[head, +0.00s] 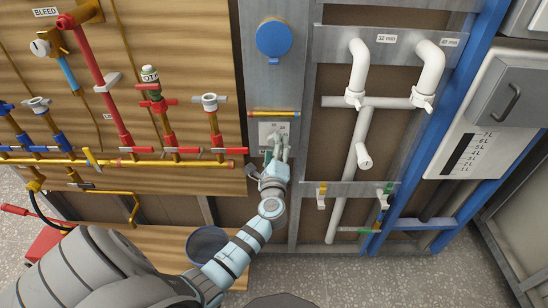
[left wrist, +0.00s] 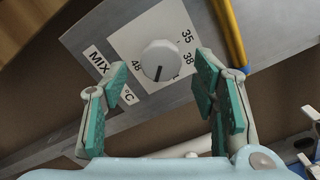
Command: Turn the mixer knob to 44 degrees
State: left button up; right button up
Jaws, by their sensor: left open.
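The mixer knob (left wrist: 160,60) is a round white knob with a dark pointer line, on a white dial plate (left wrist: 126,34) marked MIX °C. The line points down in the left wrist view, between the 48 at lower left and the 38 at right. The marks below the knob are too small to read. My left gripper (left wrist: 160,80) is open, its green-padded fingers on either side of the knob in this view, with no clear contact. In the head view the left gripper (head: 277,147) is in front of the dial plate (head: 273,131), and I cannot make out the knob there.
A red, yellow and blue bar (head: 274,113) runs just above the dial plate, below a blue round disc (head: 273,38). White pipes (head: 362,125) stand to the right. Valves and a yellow pipe (head: 130,163) are to the left. A dark bucket (head: 207,243) is below.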

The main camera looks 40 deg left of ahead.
pick_arm(q)
jog(key=v, duration=1)
jog(key=shift+s, duration=0.15)
jog(key=shift+d, duration=0.15)
